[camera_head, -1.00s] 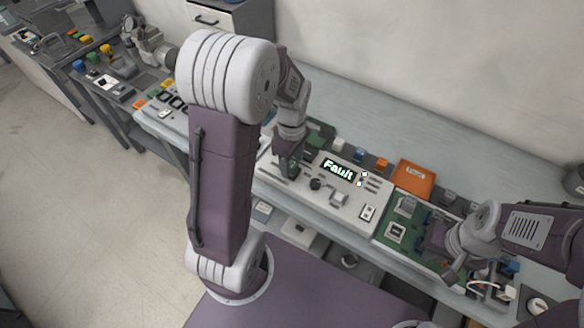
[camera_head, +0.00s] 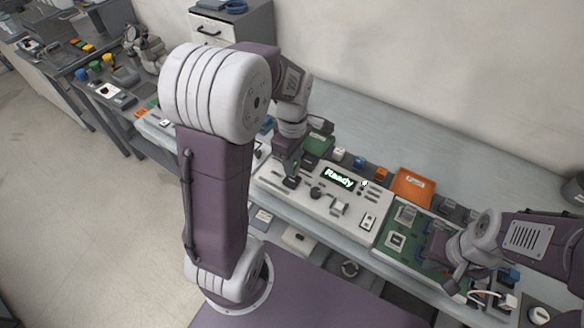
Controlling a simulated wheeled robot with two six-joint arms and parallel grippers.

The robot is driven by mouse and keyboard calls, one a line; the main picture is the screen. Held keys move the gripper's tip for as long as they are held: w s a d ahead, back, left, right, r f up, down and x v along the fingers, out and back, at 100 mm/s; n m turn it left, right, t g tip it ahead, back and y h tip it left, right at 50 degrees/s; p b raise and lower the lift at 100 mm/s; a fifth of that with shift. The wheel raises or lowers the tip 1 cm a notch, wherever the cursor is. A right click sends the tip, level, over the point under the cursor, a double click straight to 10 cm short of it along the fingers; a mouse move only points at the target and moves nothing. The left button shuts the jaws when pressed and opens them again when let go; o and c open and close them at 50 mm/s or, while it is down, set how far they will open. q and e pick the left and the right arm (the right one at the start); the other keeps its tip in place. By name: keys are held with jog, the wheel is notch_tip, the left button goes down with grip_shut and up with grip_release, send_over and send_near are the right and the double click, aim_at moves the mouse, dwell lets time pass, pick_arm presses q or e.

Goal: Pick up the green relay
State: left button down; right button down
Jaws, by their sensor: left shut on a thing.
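A green block (camera_head: 319,144), which looks like the green relay, sits at the back edge of the white control panel (camera_head: 328,205), just right of my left gripper. My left gripper (camera_head: 288,174) points down over the left part of the panel. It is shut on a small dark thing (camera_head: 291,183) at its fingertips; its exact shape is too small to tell. The panel's display (camera_head: 340,178) reads "Ready". My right gripper (camera_head: 452,272) is low at the right, over the green circuit board (camera_head: 397,241); its fingers are too unclear to judge.
An orange box (camera_head: 412,186) lies behind the circuit board. Small blue and orange blocks (camera_head: 380,173) stand behind the panel. The back strip of the workbench (camera_head: 400,142) is clear. My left arm hides the panel's far left surroundings.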

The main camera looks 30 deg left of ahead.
pick_arm(q)
jog(key=s+d+r, duration=0.6)
jog(key=d, duration=0.3)
jog(key=shift+s+d+r, duration=0.25)
jog(key=shift+s+r, duration=0.05)
jog(key=shift+s, duration=0.05)
